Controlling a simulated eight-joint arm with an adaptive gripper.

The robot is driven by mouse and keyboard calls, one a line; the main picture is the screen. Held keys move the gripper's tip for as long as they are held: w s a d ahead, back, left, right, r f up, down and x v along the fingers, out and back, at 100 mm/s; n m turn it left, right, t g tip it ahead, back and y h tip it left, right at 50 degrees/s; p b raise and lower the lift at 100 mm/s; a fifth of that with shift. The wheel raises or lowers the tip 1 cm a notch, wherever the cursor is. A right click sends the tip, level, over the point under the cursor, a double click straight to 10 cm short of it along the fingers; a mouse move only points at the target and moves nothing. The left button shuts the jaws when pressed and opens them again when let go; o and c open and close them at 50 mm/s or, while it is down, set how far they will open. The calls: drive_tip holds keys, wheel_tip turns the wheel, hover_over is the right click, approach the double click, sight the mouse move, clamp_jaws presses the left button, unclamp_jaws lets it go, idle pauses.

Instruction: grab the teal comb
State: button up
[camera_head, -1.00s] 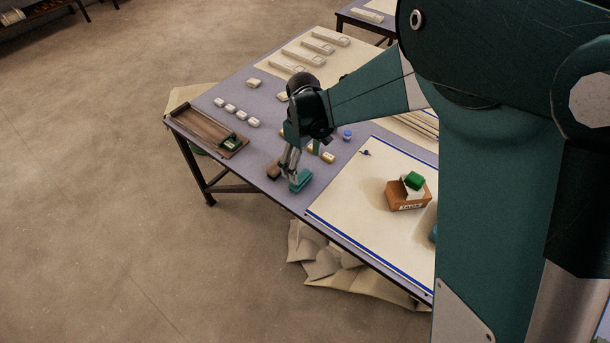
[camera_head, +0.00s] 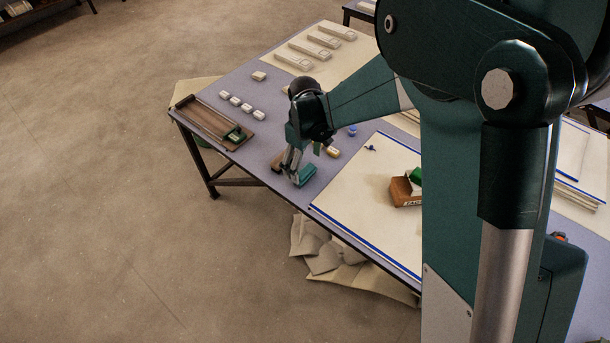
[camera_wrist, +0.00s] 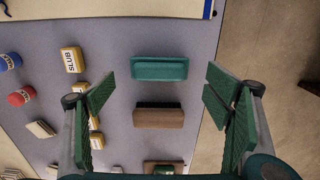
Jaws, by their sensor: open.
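The teal comb (camera_wrist: 160,68) lies crosswise on the table near its edge; it shows in the wrist view at upper middle. In the head view the comb (camera_head: 306,175) is just right of my gripper (camera_head: 293,173). My gripper (camera_wrist: 160,93) is open and empty, its two green-padded fingers spread wide apart. In the wrist view the comb sits between the lines of the fingers, a little past their tips. A brown brush (camera_wrist: 158,118) with dark bristles lies parallel to the comb, between the fingers in the picture. I cannot tell the height of the fingertips above the table.
A yellow SLUB block (camera_wrist: 72,60), a red spool (camera_wrist: 20,97) and a blue spool (camera_wrist: 10,62) lie left in the wrist view. The head view shows a wooden tray (camera_head: 199,117), a cream board (camera_head: 350,215) and an orange-brown box (camera_head: 402,192). The table edge is close to the comb.

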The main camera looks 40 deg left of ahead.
sight(305, 170)
drive_tip(key=shift+d+f+b, duration=0.1)
drive_tip(key=shift+f+b, duration=0.7)
drive_tip(key=shift+f, duration=1.8)
drive_tip(key=c, duration=1)
drive_tip(key=shift+r, duration=0.2)
drive_tip(key=shift+r+p, duration=1.15)
drive_tip(key=shift+r, duration=3.7)
